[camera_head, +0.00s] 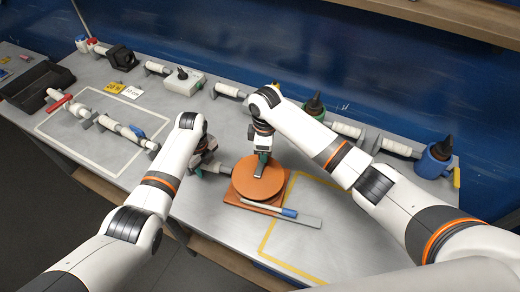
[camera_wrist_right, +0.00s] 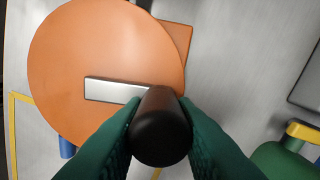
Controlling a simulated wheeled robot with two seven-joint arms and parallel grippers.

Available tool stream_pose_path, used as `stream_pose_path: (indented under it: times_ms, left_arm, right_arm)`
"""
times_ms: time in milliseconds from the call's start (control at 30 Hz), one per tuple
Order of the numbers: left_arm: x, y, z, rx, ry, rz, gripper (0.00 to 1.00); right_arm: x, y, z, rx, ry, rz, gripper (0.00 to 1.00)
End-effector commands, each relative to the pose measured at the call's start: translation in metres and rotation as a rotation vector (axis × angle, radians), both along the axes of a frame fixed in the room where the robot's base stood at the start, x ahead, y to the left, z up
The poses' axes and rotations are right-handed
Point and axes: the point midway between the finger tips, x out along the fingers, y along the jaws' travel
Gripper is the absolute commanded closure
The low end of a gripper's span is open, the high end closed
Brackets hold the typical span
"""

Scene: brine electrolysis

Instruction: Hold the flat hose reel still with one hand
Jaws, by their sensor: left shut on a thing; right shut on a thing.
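The flat hose reel (camera_head: 258,181) is an orange disc lying on an orange base plate (camera_head: 231,197) on the bench. In the right wrist view, the disc (camera_wrist_right: 95,50) carries a short silver bar (camera_wrist_right: 110,90) with a black knob (camera_wrist_right: 160,130) at its end. My right gripper (camera_head: 262,168) is over the reel; its green fingers in the wrist view (camera_wrist_right: 160,140) are shut on the black knob. My left gripper (camera_head: 199,172) is just left of the reel, shut on a pale grey piece (camera_head: 218,168) that reaches towards the reel. Its fingertips are partly hidden.
A blue-and-grey tool (camera_head: 285,212) and a flat metal strip lie at the reel's front edge. A yellow outline (camera_head: 268,238) marks the bench at right. Bench is clear front right.

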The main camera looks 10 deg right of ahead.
Motion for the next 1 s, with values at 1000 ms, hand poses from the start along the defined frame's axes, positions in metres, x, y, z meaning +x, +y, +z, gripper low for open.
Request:
stream_pose_path:
  times_ms: [1000]
  left_arm:
    - [-0.001, 0.0037, -0.0017, 0.008, 0.005, -0.004, 0.93]
  right_arm:
    - [-0.0011, -0.0081, 0.001, -0.006, -0.005, -0.105, 0.98]
